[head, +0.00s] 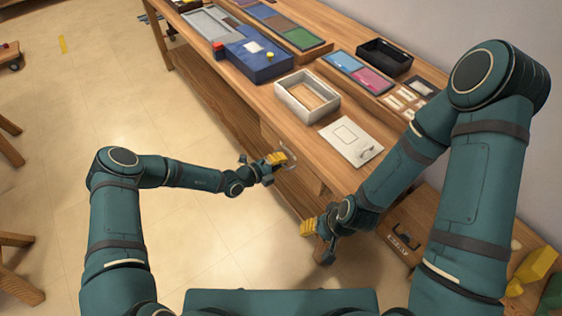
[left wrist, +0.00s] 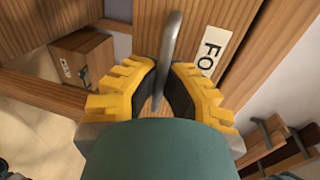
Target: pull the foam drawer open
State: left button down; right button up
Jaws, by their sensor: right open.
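The foam drawer is in the wooden bench front; its white label (left wrist: 213,50), partly hidden, reads "FO" in the left wrist view. Its curved metal handle (left wrist: 171,40) runs between the yellow fingers of my left gripper (left wrist: 164,75). Those fingers are closed in on the bar from both sides. In the head view my left gripper (head: 277,158) is at the handle (head: 291,157) on the bench front. Whether the drawer stands out at all is hard to tell. My right gripper (head: 309,228) is open and empty, lower, in front of the bench.
The bench top (head: 283,120) carries a white open tray (head: 307,97), a white plate (head: 351,141), a blue box (head: 258,60) and a black bin (head: 385,57). A labelled wooden box (head: 401,240) is low at the right.

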pick_arm(q)
jog(key=f+p+v, duration=0.1)
jog(key=f+v, duration=0.1)
jog(key=v, duration=0.9)
jog(key=a+f+p+v, duration=0.1)
jog(key=f+p+v, duration=0.1)
jog(key=v, duration=0.9)
jog(key=shift+s+a+f, duration=0.25)
jog(key=shift+s, duration=0.25)
jog(key=c, duration=1.1)
grip_release()
jog(key=shift+o, duration=0.2)
jog(key=v, duration=1.2)
jog(key=shift+a, duration=0.1)
